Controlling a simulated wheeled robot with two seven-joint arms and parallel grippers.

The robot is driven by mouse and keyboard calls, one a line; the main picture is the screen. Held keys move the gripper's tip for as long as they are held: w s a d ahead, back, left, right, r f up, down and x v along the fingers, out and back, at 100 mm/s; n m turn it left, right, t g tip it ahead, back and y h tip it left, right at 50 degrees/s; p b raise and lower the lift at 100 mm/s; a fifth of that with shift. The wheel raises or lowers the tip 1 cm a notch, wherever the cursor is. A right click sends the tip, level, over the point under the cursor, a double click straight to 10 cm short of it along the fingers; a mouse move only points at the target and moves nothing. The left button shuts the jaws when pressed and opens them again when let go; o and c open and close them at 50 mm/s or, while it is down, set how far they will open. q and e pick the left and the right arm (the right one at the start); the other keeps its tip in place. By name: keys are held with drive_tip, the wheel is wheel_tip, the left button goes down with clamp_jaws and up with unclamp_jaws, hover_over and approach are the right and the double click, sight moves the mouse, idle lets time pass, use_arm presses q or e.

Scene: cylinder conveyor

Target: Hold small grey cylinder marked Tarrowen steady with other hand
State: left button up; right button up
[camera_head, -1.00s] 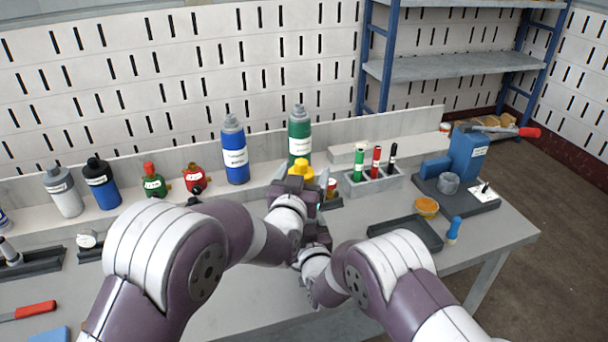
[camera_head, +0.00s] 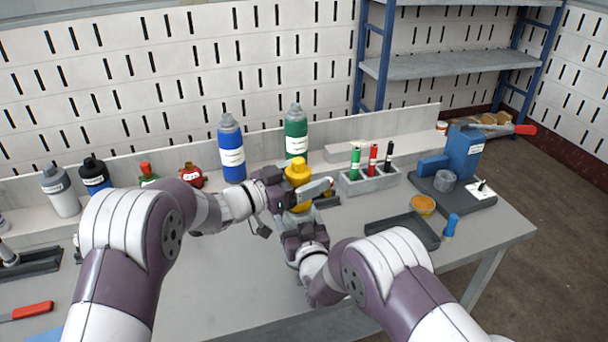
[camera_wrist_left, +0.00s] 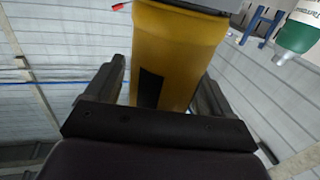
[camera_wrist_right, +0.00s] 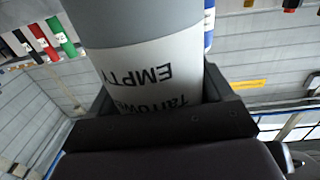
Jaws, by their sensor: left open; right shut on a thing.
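The small grey cylinder marked Tarrowen (camera_wrist_right: 150,65) shows in the right wrist view with a white label also reading EMPTY. My right gripper (camera_wrist_right: 155,100) is shut on it, with a finger on each side of the label. My left gripper (camera_head: 314,188) reaches in from the left at that piece. In the left wrist view the yellow piece (camera_wrist_left: 178,55) stands between the open fingers of my left gripper (camera_wrist_left: 165,85).
Behind stand a blue cylinder (camera_head: 231,150) and a green cylinder (camera_head: 296,135). A rack with marker-like tubes (camera_head: 370,182), a dark tray (camera_head: 405,231) and a blue device (camera_head: 463,152) are to the right.

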use_arm(q)
drive_tip(key=m+g+h, duration=0.2)
drive_tip(key=m+g, duration=0.1)
drive_tip(key=g, duration=0.1)
drive_tip(key=shift+s, duration=0.1)
drive_tip(key=shift+s+d+g, duration=0.1)
drive_tip(key=shift+g, duration=0.3)
drive_tip(key=shift+m+g, duration=0.3)
drive_tip(key=shift+m, duration=0.1)
drive_tip(key=m+g, duration=0.1)
drive_tip(key=g, duration=0.1)
drive_tip(key=m+g, duration=0.3)
drive_tip(key=g, duration=0.2)
drive_tip(key=shift+s+f+m+h, duration=0.2)
drive_tip(key=shift+s+m+h, duration=0.1)
drive_tip(key=shift+h, duration=0.1)
drive_tip(key=shift+s+r+m+g, duration=0.15)
drive_tip(key=shift+m+g, duration=0.35)
drive_tip(key=shift+g, duration=0.4)
drive_tip(key=c, duration=1.2)
drive_tip(key=n+t, duration=0.2)
drive_tip(key=t, duration=0.1)
drive_tip(key=n+t, duration=0.2)
drive_tip(key=t, duration=0.2)
drive_tip(key=shift+w+r, duration=0.1)
drive_tip(key=shift+w, duration=0.1)
drive_tip(key=shift+w+n+t, duration=0.25)
drive_tip(key=shift+n+t, duration=0.75)
drive_tip(key=shift+t, duration=0.2)
